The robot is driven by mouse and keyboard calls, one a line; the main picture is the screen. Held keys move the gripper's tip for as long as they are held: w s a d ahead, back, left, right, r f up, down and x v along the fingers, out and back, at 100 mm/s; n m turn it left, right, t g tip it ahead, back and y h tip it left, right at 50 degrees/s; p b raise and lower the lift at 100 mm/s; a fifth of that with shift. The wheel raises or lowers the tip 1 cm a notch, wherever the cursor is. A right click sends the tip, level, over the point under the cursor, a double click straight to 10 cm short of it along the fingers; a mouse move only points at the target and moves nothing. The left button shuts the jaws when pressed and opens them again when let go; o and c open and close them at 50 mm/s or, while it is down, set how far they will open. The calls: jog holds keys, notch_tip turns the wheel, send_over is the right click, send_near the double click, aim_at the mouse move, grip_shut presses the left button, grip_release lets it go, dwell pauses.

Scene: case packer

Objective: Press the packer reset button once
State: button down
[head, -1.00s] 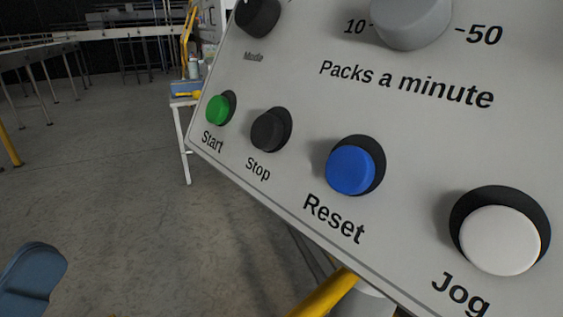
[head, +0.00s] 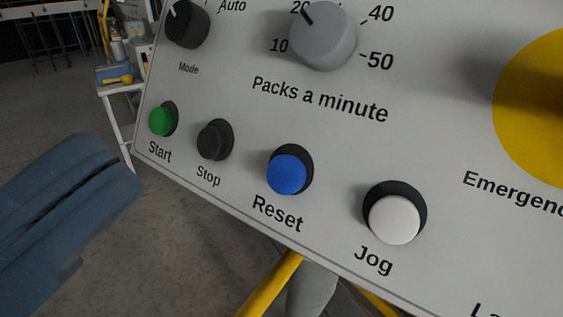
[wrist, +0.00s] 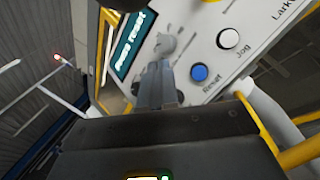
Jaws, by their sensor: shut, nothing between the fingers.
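The blue Reset button (head: 287,174) sits in a dark round collar on the pale slanted control panel (head: 330,150), between the black Stop button and the white Jog button. It stands out from its collar. In the wrist view the Reset button (wrist: 199,73) is just right of my fingers. My gripper (head: 125,175) is a blue-grey pair of fingers at the left of the head view, left of the panel and below the Start button. Its fingers are together with nothing between them. In the wrist view my gripper (wrist: 162,70) points towards the panel. It appears apart from the Reset button.
The green Start button (head: 161,120), black Stop button (head: 212,141) and white Jog button (head: 394,220) are close by. A Mode knob (head: 187,25), a grey speed knob (head: 322,38) and a yellow emergency-stop surround (head: 535,105) are higher. Yellow tubing (head: 268,285) runs below the panel.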

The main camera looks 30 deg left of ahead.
aim_at(284, 175)
jog(key=w+f+b, duration=0.1)
jog(key=w+f, duration=0.3)
jog(key=w, duration=0.3)
jog(key=shift+w+d+f, duration=0.15)
jog(key=shift+w+f, duration=0.05)
jog(key=shift+w, duration=0.15)
jog(key=shift+w+f+b, duration=0.1)
jog(key=shift+f+b, duration=0.05)
jog(key=shift+b, duration=0.35)
dwell(1.6)
jog(key=shift+w+f+b, duration=0.1)
jog(key=shift+w+b, duration=0.15)
jog(key=shift+b, duration=0.05)
jog(key=shift+w+f+b, duration=0.15)
jog(key=shift+w+b, duration=0.15)
dwell(0.8)
jog(key=shift+s+r, duration=0.4)
jog(key=shift+s, duration=0.3)
